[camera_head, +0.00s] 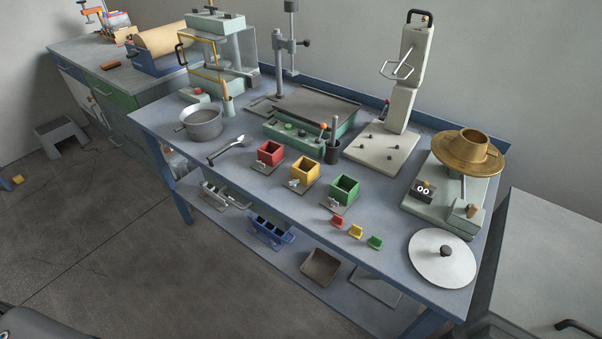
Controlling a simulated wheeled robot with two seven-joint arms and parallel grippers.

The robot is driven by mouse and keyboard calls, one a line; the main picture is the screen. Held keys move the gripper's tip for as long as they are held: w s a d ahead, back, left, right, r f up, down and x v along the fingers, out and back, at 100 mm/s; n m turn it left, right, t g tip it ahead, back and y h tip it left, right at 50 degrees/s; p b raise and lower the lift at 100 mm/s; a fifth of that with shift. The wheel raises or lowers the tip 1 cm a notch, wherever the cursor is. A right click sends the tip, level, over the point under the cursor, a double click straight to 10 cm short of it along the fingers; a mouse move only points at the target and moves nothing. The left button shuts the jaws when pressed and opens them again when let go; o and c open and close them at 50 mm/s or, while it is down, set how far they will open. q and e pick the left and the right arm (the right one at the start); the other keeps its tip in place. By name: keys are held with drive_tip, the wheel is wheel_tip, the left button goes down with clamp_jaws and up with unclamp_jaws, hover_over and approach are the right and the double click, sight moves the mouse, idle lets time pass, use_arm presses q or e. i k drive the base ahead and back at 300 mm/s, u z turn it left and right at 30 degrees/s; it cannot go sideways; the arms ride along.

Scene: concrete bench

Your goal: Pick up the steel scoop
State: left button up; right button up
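The steel scoop (227,149) lies on the blue-grey bench top (240,181) near its front left part. It looks like a small silver spoon shape, slanted with one end toward the front left. It lies just right of a round grey pot (202,123) and left of a red open box, apart from both. Nothing covers it. Neither of my grippers is in view.
Red (270,153), yellow (304,170) and green (344,188) open boxes stand along the bench front. Machines line the back. A white disc lid (442,258) lies at the right front. A lower shelf holds trays.

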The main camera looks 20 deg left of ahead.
sight(245, 140)
drive_tip(key=z, duration=0.1)
drive_tip(key=k, duration=0.45)
drive_tip(key=u, duration=0.7)
drive_tip(key=i, duration=1.05)
drive_tip(key=z, duration=0.75)
